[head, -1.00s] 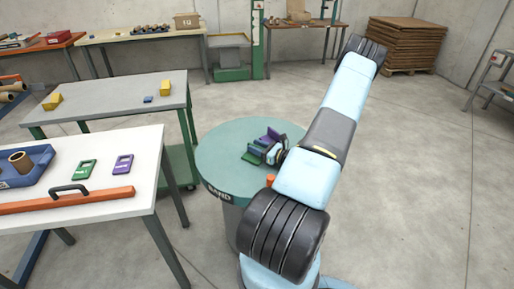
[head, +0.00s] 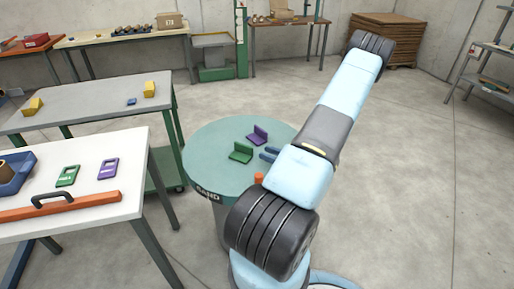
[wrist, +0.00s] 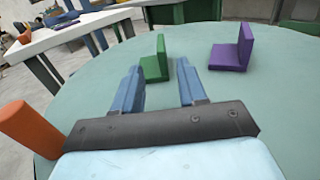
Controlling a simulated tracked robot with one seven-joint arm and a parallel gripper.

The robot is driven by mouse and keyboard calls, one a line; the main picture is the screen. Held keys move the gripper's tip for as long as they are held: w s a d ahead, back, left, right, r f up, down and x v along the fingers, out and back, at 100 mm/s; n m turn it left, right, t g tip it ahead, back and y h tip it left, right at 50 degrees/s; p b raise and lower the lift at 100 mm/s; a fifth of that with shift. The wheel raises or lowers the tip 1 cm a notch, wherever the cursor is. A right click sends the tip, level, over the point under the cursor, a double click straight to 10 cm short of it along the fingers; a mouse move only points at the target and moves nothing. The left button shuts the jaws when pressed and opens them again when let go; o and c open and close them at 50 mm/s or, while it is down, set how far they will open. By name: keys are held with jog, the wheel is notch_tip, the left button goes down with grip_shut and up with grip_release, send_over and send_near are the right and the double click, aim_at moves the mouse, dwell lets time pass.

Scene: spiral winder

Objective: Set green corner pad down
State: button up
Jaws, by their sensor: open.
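The green corner pad (head: 240,152) stands on the round green table (head: 205,165), one flange flat and one upright. In the wrist view the green pad (wrist: 156,62) is just beyond and between my fingertips, with no contact visible. My gripper (head: 267,153) is open and empty, its two blue fingers low over the table; they also show in the wrist view (wrist: 158,75). A purple corner pad (head: 258,136) stands on the same table, behind and to the right of the green one. It also shows in the wrist view (wrist: 234,48).
An orange cylinder (wrist: 30,128) stands at the table's near edge, left of my gripper. A white table (head: 130,190) at left holds a green tag (head: 68,176), a purple tag (head: 108,169) and an orange bar (head: 60,207). Much of the round table is bare.

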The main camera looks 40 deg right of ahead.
jog(key=w+a+r+n+g+y, duration=0.3)
jog(key=a+r+n+g+y, duration=0.2)
jog(key=a+r+n+g, duration=1.25)
jog(key=s+a+r+n+t+h, duration=0.3)
jog(key=s+a+r+n+h, duration=0.2)
jog(key=r, duration=0.7)
jog(key=s+a+r+n+t+h, duration=0.3)
jog(key=s+a+r+n+h, duration=0.2)
jog(key=s+a+r+n, duration=0.4)
jog(key=shift+s+a+r+n+h, duration=0.4)
jog(key=shift+s+a+r, duration=0.45)
jog(key=shift+a+r, duration=0.9)
jog(key=shift+d, duration=0.1)
